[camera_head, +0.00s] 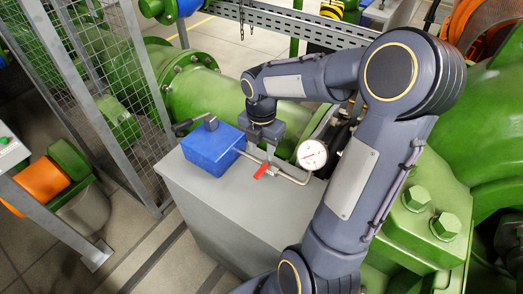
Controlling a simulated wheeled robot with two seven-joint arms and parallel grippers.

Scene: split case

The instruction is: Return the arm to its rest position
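My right arm (350,180) comes in from the lower right, bends at its elbow at the upper right and reaches left over a grey cabinet (235,215). Its gripper (264,142) points down behind a thin metal pipe on the cabinet top, just right of a blue box (212,148). The fingertips are hidden or too small to tell open from shut, and I cannot tell whether they touch anything. My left gripper is not in view.
A white-faced gauge (312,154) and a red valve handle (262,171) sit on the pipe close to my gripper. Large green machinery (480,120) stands at the right. A mesh fence (110,90) is at the left. Some floor (150,255) is clear at the lower left.

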